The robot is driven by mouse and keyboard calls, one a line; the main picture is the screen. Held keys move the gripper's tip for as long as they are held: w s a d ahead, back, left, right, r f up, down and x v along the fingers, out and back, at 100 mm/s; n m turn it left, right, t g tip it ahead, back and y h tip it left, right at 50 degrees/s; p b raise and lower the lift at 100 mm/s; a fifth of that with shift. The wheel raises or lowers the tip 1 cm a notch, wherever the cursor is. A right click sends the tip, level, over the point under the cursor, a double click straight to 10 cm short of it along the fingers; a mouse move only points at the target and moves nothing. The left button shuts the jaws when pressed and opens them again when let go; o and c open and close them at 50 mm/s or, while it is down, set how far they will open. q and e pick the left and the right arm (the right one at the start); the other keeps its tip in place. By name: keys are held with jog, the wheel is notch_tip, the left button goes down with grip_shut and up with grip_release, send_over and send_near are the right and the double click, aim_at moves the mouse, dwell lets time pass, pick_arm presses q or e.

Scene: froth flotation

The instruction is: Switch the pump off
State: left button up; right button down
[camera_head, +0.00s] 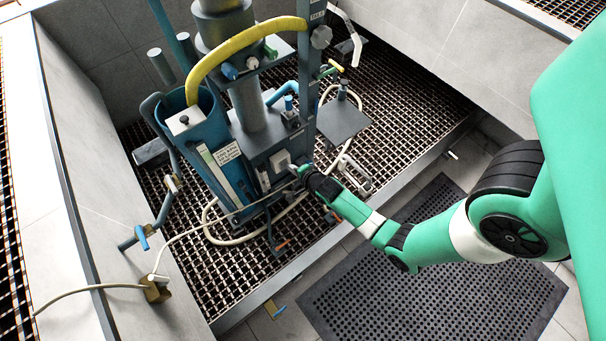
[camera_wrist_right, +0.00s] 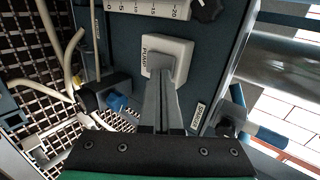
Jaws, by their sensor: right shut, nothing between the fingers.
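The pump switch is a white box (camera_wrist_right: 181,48) labelled PUMP on the dark blue panel in the right wrist view. It also shows as a pale box (camera_head: 280,161) on the machine's front in the head view. My right gripper (camera_wrist_right: 162,76) is shut and empty, its fingertips in front of the lower middle of the white box. The fingers hide the switch's rocker, so I cannot tell its position or whether they touch it. In the head view, my right gripper (camera_head: 300,171) reaches the panel from the right. My left gripper is not in view.
A blue tank (camera_head: 199,130) with a yellow hose (camera_head: 238,45) stands left of the column. A black knob (camera_wrist_right: 207,9) and a scale plate (camera_wrist_right: 150,8) sit above the switch. Cream hoses (camera_head: 232,241) lie on the grating. A black perforated mat (camera_head: 425,285) lies in front.

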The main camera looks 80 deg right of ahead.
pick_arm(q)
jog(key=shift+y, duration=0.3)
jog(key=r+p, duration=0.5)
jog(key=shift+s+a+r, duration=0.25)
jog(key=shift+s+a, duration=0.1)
pick_arm(e)
jog(key=f+v, duration=0.1)
jog(key=v, duration=1.1)
jog(key=shift+s+a, duration=0.4)
jog(key=shift+a, duration=0.1)
